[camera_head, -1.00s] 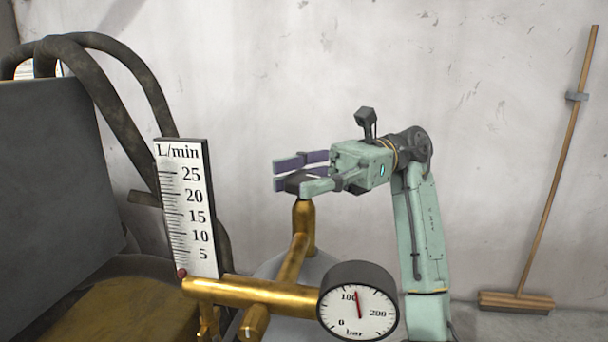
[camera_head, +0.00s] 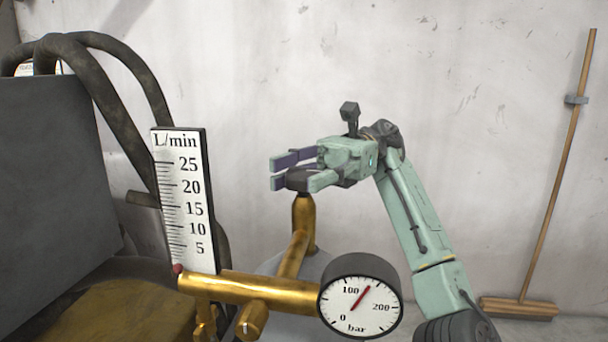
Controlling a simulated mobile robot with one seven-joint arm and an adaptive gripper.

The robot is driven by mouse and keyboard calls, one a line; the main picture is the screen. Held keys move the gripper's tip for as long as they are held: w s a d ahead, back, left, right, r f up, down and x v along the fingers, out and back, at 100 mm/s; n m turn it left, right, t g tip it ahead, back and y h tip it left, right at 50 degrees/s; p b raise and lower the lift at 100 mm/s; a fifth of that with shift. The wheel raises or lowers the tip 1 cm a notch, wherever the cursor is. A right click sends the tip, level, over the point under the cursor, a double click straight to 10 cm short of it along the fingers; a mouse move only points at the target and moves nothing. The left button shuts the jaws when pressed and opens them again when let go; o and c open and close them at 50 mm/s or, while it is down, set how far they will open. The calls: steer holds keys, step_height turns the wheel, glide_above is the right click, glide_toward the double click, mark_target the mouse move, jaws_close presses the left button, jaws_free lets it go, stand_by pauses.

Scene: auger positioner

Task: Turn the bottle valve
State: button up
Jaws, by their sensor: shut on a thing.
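The bottle valve is a dark knob (camera_head: 298,180) on top of the upright brass fitting (camera_head: 304,215). The fingers hide part of the knob. The brass fitting joins a brass pipe (camera_head: 250,291) that runs to a round pressure gauge (camera_head: 359,303). The gauge's red needle points up and right, between 100 and 200 bar. The grey bottle (camera_head: 280,262) shows only partly behind the pipes.
A flow scale (camera_head: 186,205) marked L/min stands left of the valve, with a red ball (camera_head: 178,269) at its bottom. A dark box (camera_head: 50,180) and thick hoses (camera_head: 130,70) fill the left. A broom (camera_head: 550,205) leans against the wall at the right.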

steer(key=o, duration=1.1)
steer(key=shift+r+y+p, duration=0.1)
steer(key=shift+y+p, duration=0.2)
steer(key=shift+p, duration=0.05)
